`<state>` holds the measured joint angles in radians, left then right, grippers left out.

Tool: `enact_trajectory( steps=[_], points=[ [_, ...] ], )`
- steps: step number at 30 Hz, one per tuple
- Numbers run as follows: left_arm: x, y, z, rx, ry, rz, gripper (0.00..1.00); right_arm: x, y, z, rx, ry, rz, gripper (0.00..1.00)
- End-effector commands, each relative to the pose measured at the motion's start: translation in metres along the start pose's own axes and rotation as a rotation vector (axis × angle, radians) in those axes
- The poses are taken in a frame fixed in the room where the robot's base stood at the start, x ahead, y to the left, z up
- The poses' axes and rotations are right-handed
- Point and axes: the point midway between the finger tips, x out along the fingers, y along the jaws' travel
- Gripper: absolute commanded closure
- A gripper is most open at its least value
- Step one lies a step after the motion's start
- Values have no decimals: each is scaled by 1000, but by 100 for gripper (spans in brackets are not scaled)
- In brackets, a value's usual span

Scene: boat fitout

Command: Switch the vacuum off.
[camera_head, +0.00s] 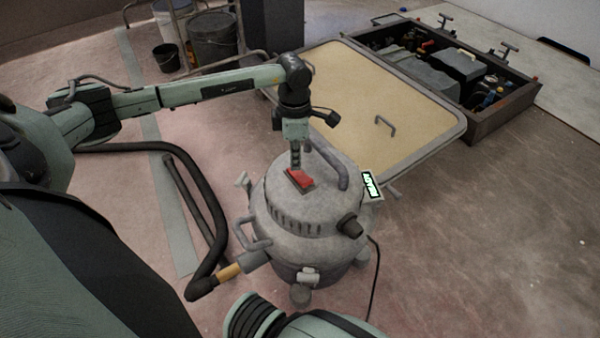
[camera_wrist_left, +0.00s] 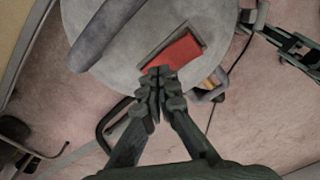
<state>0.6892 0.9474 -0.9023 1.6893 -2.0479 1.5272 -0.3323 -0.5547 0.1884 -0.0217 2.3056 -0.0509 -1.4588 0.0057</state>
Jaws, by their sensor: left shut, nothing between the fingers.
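The vacuum (camera_head: 310,225) is a grey drum on the floor in the middle of the head view, with a curved handle (camera_head: 328,160) on its lid. A red rocker switch (camera_head: 299,178) in a dark frame sits on the lid. My left gripper (camera_head: 296,163) points down at the switch, its fingers together and empty. In the left wrist view the shut fingertips (camera_wrist_left: 157,72) are at the near edge of the red switch (camera_wrist_left: 180,52); I cannot tell whether they touch it. My right gripper is not seen in the head view; an arm part of mine shows at the bottom.
A black hose (camera_head: 205,255) curves on the floor left of the vacuum. A tan hatch panel (camera_head: 365,100) with a handle lies behind it, beside an open compartment (camera_head: 490,115) of equipment. Buckets (camera_head: 212,40) stand at the back left. Floor on the right is clear.

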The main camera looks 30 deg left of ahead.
Motion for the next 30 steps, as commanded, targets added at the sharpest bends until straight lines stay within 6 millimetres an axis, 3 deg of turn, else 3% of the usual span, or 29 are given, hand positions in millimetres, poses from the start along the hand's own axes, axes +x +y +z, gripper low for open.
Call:
enact_trajectory(
  steps=[21, 30],
  points=[
    [-60, 0, 0, 0, -1, 1, 100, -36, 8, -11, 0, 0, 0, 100],
    [-62, 0, 0, 0, 0, 0, 100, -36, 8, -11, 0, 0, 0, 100]
  ],
)
